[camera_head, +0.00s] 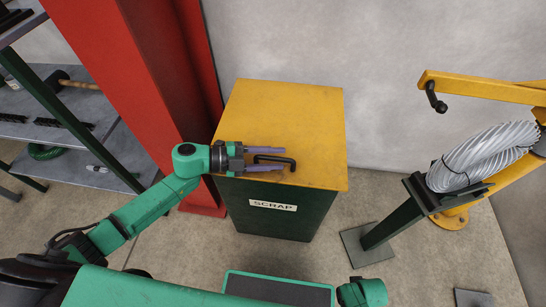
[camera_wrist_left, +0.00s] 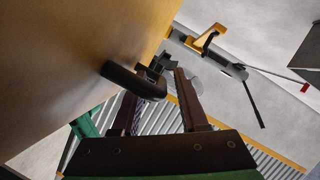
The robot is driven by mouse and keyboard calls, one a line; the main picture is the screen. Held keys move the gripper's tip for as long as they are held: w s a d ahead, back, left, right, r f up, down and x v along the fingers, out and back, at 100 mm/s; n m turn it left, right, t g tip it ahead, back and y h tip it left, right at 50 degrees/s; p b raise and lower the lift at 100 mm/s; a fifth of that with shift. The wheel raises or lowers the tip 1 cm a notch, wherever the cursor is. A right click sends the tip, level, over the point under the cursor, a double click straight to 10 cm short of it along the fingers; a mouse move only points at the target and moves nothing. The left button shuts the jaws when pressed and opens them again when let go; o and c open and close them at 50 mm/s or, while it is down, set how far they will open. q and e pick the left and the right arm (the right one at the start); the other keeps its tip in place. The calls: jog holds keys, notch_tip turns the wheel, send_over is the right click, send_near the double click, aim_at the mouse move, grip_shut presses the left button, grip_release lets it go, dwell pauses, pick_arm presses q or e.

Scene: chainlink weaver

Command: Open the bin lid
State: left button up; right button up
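The scrap bin (camera_head: 270,215) is dark green with a SCRAP label on its front. Its yellow lid (camera_head: 285,115) lies flat and closed on top. A black bar handle (camera_head: 292,163) sits near the lid's front edge; it also shows in the left wrist view (camera_wrist_left: 125,76). My left gripper (camera_head: 284,159) is open, its two fingers reaching over the lid's front on either side of the handle. In the left wrist view the handle's near end overlaps the left finger, and a gap shows toward the right finger. I cannot tell whether they touch. My right gripper is out of view.
A red post (camera_head: 130,75) stands close left of the bin, with a grey shelf rack (camera_head: 75,140) beyond it. At right are a yellow crane arm (camera_head: 490,90) and a coil of grey cable (camera_head: 480,158) on a stand. Floor between bin and stand is clear.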

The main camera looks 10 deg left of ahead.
pick_arm(q)
grip_shut()
dwell(1.2)
